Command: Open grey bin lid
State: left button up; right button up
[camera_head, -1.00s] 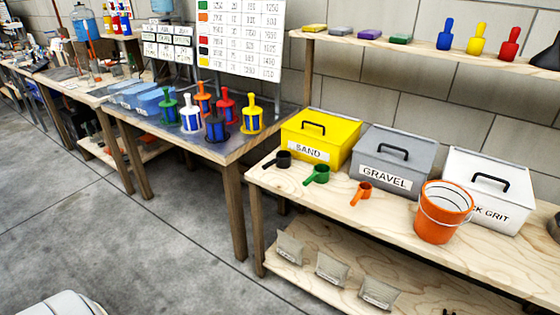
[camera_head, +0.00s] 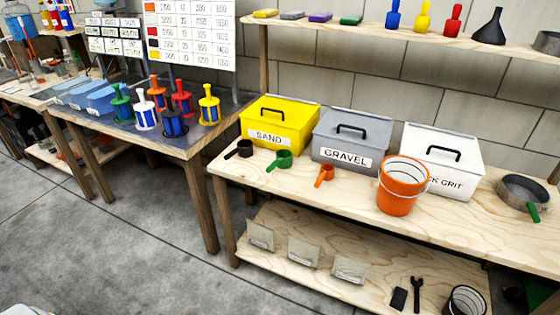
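The grey bin (camera_head: 345,156) labelled GRAVEL stands on the wooden table, between the yellow SAND bin (camera_head: 279,127) and the white bin (camera_head: 440,165). Its lid (camera_head: 368,124) is closed and has a black handle (camera_head: 351,130) on top. Neither of my grippers is in view.
An orange bucket (camera_head: 397,190) stands in front of the white bin, to the right of the grey bin's front. Black (camera_head: 242,149), green (camera_head: 281,160) and orange scoops (camera_head: 324,176) lie along the table's front. A sieve (camera_head: 520,192) lies at right. Floor (camera_head: 150,240) at the left is clear.

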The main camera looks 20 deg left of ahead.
aim_at(373, 131)
jog(key=i+j+u, duration=0.1)
jog(key=i+j, duration=0.2)
jog(key=j, duration=0.15)
jog(key=i+j+u, duration=0.1)
jog(key=i+j, duration=0.2)
jog(key=j, duration=0.15)
